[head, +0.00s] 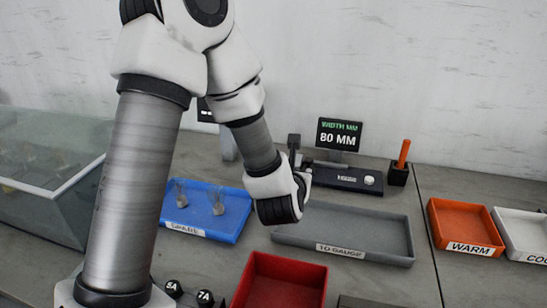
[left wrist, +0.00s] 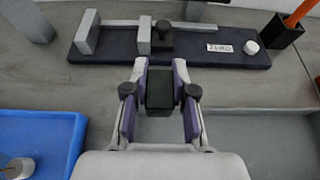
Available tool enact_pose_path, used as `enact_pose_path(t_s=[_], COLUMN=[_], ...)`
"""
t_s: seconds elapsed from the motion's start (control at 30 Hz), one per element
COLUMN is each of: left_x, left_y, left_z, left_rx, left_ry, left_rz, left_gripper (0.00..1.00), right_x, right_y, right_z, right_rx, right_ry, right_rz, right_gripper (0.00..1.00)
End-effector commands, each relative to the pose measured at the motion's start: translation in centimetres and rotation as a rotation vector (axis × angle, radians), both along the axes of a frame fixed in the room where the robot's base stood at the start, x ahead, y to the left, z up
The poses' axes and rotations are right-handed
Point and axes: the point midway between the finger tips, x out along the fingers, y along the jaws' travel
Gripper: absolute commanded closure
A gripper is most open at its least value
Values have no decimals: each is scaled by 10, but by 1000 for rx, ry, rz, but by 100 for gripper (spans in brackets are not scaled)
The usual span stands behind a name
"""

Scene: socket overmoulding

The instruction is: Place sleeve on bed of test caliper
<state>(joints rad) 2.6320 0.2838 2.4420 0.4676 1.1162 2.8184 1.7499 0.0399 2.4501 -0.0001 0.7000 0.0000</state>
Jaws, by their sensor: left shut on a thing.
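My left gripper (left wrist: 160,82) is shut on a dark, blocky piece, the sleeve (left wrist: 160,92), held between its two purple-lined fingers. In the head view my wrist hides the sleeve and most of the fingers. The test caliper (left wrist: 200,54) lies just beyond the fingertips in the left wrist view, with a dark bed, grey upright jaws (left wrist: 87,32) and a dark knob-like part beside the middle jaw. It also shows in the head view (head: 345,179), partly hidden by my wrist. I cannot tell whether the sleeve touches the bed. My right gripper is not in view.
The caliper's display (head: 339,134) reads 80 MM. A black holder (head: 398,174) with an orange stick stands right of it. In front are a grey gauge tray (head: 400,238), a blue spare tray (head: 240,226) and a red tray (head: 322,278). An orange warm tray (head: 466,246) is at right.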

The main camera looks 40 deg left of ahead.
Motion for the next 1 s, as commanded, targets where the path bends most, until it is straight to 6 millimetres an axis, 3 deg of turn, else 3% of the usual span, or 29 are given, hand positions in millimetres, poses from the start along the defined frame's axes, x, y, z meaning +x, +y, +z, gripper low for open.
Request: enact_pose_path(t_s=[0.6, 0.73, 0.9, 1.0], left_x=[71, 77, 77, 78], left_y=[122, 132, 133, 133], left_z=[-12, -17, -45, -50], left_rx=[-1, 0, 0, 0], left_ry=[-1, 1, 5, 0], left_rz=[4, 1, 0, 0], left_gripper=[98, 98, 98, 98], right_x=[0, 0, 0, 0], right_y=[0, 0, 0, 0], right_z=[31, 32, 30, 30], right_rx=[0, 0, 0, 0], right_ry=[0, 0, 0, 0], right_rz=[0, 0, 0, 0], right_gripper=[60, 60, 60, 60])
